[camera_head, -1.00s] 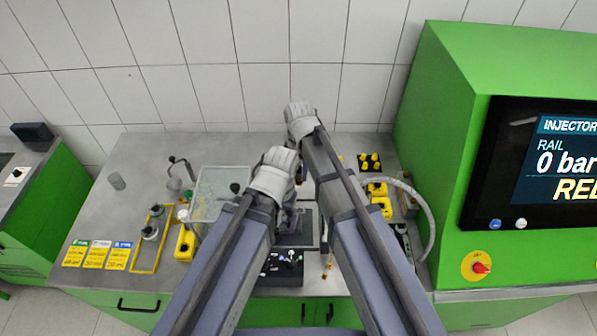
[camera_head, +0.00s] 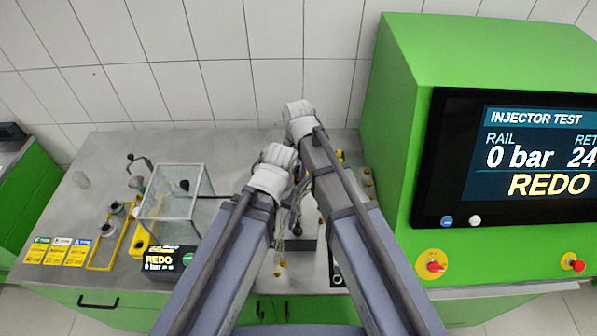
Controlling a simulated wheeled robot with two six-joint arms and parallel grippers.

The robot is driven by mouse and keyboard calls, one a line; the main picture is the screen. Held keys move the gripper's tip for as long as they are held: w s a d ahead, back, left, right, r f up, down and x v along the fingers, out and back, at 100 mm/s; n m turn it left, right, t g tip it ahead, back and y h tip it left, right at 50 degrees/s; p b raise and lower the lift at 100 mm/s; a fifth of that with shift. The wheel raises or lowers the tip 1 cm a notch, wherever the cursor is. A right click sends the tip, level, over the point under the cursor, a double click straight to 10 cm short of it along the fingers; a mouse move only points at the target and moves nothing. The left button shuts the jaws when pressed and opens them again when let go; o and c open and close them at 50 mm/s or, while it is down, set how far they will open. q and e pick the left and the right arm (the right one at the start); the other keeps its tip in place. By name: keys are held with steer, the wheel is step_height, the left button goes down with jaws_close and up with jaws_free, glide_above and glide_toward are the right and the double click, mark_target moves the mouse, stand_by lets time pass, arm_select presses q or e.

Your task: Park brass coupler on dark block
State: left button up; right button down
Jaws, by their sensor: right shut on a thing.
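My right gripper (camera_head: 297,225) points down between my two forearms, low over the bench. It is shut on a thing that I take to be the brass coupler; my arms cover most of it. A small brass-coloured part (camera_head: 320,220) shows beside the jaws. Another brass tip (camera_head: 279,263) shows lower left, by my left forearm. A dark grey block (camera_head: 302,244) shows partly below the gripper; I cannot tell whether anything touches it.
A clear box (camera_head: 175,205) stands left of my arms. In front of it are a small REDO display (camera_head: 170,262) and a yellow tray (camera_head: 103,250). The green test machine (camera_head: 395,150) blocks the right. The bench's far left (camera_head: 85,155) is mostly free.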

mark_target(297, 184)
arm_select(q)
steer(key=shift+a+f, duration=0.1)
arm_select(e)
steer(key=shift+a+f, duration=0.1)
steer(key=shift+f, duration=0.05)
arm_select(q)
steer(key=shift+f+b, duration=2)
steer(key=shift+b, duration=0.15)
arm_select(e)
steer(key=shift+f, duration=2)
arm_select(q)
steer(key=shift+f, duration=0.3)
arm_select(e)
steer(key=shift+f, duration=0.25)
arm_select(q)
steer(key=shift+f+b, duration=0.6)
steer(key=shift+b, duration=0.25)
arm_select(e)
steer(key=shift+f, duration=0.6)
arm_select(q)
steer(key=shift+f+b, duration=0.6)
arm_select(e)
steer(key=shift+f, duration=0.6)
steer(key=c, duration=0.6)
jaws_free()
arm_select(q)
steer(key=shift+r, duration=0.1)
arm_select(e)
steer(key=shift+r, duration=0.1)
